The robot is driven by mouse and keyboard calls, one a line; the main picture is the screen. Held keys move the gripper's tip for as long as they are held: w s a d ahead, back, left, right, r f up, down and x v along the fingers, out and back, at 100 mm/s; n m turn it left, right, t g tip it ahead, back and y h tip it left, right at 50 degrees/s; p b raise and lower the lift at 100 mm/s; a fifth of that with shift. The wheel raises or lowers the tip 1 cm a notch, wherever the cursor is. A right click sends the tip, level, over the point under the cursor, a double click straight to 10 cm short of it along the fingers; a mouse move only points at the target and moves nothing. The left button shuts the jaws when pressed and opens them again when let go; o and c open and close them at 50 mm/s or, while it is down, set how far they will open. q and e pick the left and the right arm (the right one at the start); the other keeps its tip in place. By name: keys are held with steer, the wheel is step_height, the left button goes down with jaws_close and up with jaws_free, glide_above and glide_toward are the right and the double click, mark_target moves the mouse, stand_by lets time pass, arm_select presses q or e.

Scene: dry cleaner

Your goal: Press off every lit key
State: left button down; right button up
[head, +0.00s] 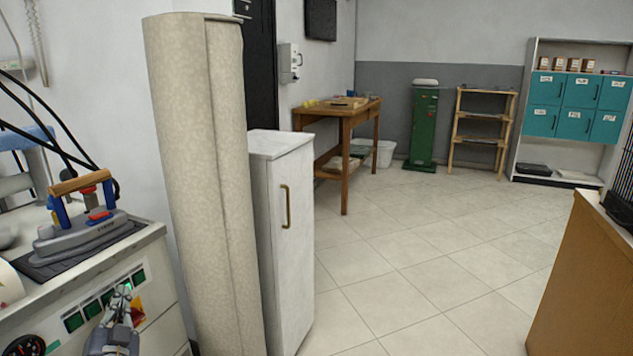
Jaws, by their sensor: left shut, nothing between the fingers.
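A row of green keys sits on the sloping front panel (45,326) of the ironing station at the lower left. The rightmost key (138,277) looks brighter green, as if lit. The keys to its left, such as the leftmost one (73,322) and the one beside it (92,309), look darker. My left gripper (122,291) is shut and empty, in front of the row just left of the bright key. It hides part of the row. I cannot tell whether its tips touch the panel. My right gripper is not in view.
An iron (85,228) with a wooden handle rests on a dark pad above the panel. A round black gauge (25,346) is at the panel's left end. A tall fabric roll (200,170) and white cabinet (283,230) stand to the right. Tiled floor beyond is open.

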arm_select(q)
steer(key=shift+d, duration=0.15)
steer(key=shift+s+d, duration=0.2)
steer(key=shift+d, duration=0.1)
